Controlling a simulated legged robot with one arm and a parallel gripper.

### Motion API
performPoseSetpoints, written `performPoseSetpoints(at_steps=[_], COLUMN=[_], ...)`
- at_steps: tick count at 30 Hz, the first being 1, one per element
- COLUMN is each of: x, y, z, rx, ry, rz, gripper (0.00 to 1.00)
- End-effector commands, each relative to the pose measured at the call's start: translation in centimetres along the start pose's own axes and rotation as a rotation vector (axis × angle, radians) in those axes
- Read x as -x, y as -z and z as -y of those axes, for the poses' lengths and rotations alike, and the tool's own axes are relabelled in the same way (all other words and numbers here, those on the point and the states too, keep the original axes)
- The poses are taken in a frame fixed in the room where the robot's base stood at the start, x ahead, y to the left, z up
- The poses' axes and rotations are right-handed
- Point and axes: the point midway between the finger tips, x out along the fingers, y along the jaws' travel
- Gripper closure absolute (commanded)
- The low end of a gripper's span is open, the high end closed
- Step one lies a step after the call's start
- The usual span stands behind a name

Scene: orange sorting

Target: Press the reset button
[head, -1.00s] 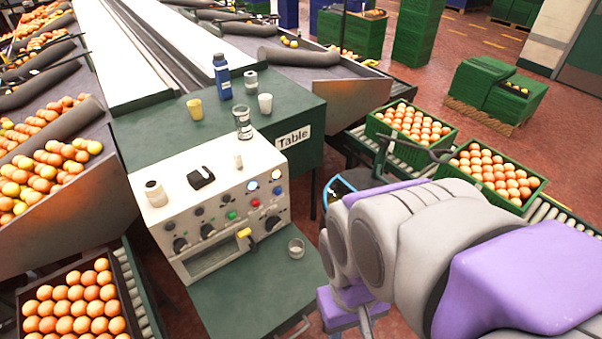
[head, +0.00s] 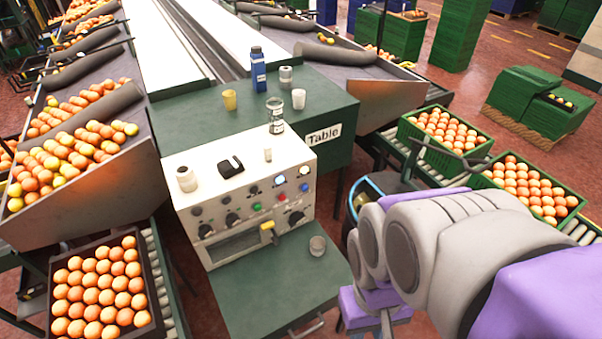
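A cream control box (head: 243,175) stands on the green table, its sloped front facing me. The front carries a green button (head: 257,207), a red button (head: 283,197), a blue button (head: 304,187), white lit buttons and several black knobs. The labels are too small to read, so I cannot tell which button is the reset. My purple and grey arm fills the lower right, to the right of the box and apart from it. A purple part (head: 376,303) with a thin grey prong shows at its lower end; no separate fingertips can be made out.
A blue bottle (head: 258,70), a yellow cup (head: 230,99), a white cup (head: 298,98) and a glass jar (head: 275,115) stand behind the box. A small glass (head: 317,245) stands on the lower shelf (head: 270,285). Orange crates (head: 100,290) flank both sides.

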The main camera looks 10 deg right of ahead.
Motion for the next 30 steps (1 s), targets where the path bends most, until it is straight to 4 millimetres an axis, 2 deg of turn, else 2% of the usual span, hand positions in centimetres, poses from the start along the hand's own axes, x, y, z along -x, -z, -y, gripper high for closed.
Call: performPoseSetpoints(at_steps=[1,9,30], x=[0.0,0.0,0.0], y=[0.0,0.0,0.0], z=[0.0,0.0,0.0], rx=[0.0,0.0,0.0], ry=[0.0,0.0,0.0], rz=[0.0,0.0,0.0], gripper=[0.75,1.0,1.0])
